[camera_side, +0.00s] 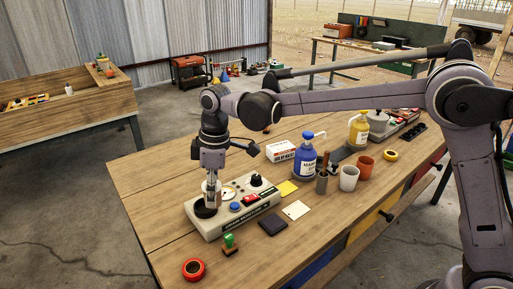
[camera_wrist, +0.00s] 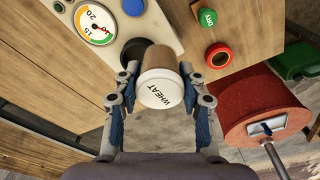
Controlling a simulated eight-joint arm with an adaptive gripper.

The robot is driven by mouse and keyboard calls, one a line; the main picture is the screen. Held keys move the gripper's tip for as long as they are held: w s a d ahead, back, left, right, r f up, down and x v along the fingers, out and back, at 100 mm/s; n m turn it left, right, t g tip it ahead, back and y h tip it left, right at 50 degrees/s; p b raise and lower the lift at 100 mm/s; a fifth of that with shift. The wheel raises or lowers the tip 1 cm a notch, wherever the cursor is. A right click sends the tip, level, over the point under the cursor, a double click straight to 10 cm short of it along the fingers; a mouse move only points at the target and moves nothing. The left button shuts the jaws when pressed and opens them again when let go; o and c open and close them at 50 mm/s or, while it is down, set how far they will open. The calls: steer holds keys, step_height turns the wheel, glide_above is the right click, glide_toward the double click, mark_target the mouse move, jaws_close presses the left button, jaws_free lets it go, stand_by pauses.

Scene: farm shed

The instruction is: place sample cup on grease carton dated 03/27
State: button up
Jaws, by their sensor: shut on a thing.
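The sample cup (camera_wrist: 162,92), brown with a white lid marked WHEAT, is between the fingers of my gripper (camera_wrist: 162,80) in the wrist view. My gripper (camera_side: 212,190) is shut on it, pointing down over the left end of the grey tester (camera_side: 243,219) in the side view. The tester's round black well (camera_side: 204,210) is right by the cup; I cannot tell whether the cup's base is inside it. A white carton with red print (camera_side: 281,151) lies at the table's back edge. Its lettering and any date are too small to read.
A blue pump bottle (camera_side: 305,160), a grey cup (camera_side: 348,178) and a terracotta cup (camera_side: 365,166) stand right of the tester. A green-handled stamp (camera_side: 230,244), red tape roll (camera_side: 194,269) and dark pad (camera_side: 273,226) lie in front. The table's left part is clear.

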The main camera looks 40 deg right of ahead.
steer(key=w+d+r+m, duration=0.1)
steer(key=w+d+m, duration=0.1)
steer(key=w+d, duration=0.45)
steer(key=w+d+r+m, duration=0.2)
steer(key=w+d, duration=0.2)
steer(key=d, duration=0.6)
steer(key=m+h, duration=0.1)
steer(key=m, duration=0.4)
glide_above(285, 149)
steer(key=shift+t, duration=0.3)
steer(key=shift+s+d+f, duration=0.1)
steer(key=shift+s+f, duration=0.05)
steer(key=shift+f, duration=2.05)
steer(key=shift+s+f, duration=0.1)
steer(key=shift+f, duration=2.05)
steer(key=shift+f, duration=0.1)
steer(key=o, duration=1.2)
steer(key=shift+c, duration=0.2)
